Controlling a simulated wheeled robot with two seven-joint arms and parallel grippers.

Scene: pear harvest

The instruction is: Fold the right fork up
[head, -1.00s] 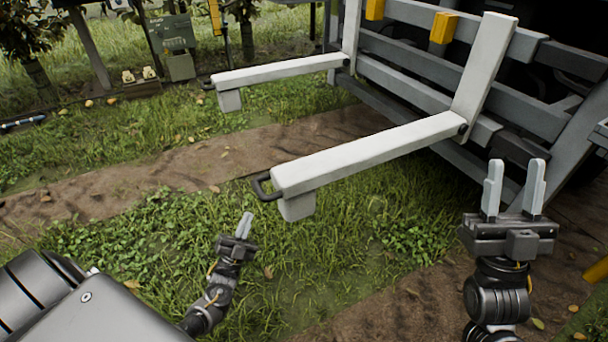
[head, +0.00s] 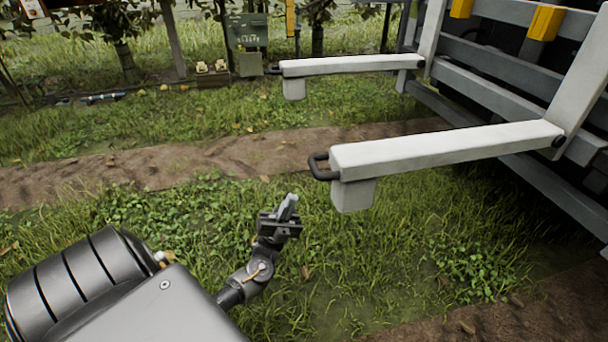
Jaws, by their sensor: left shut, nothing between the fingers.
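Two pale fork arms stick out level from a grey slatted frame. The near fork (head: 440,151) has a black loop handle (head: 320,167) at its free end and a square block (head: 353,194) under that end. The far fork (head: 350,65) is also lowered and level. I cannot tell for sure which one the task calls right; the near one lies further right in the picture. My left gripper (head: 289,205) is shut and empty, lower left of the near fork's handle and apart from it. My right gripper is out of view.
The grey slatted frame (head: 500,97) with yellow blocks (head: 545,22) fills the upper right. A green box on a post (head: 249,62) and trees stand at the back. Grass and a bare dirt strip (head: 200,155) lie open around the forks.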

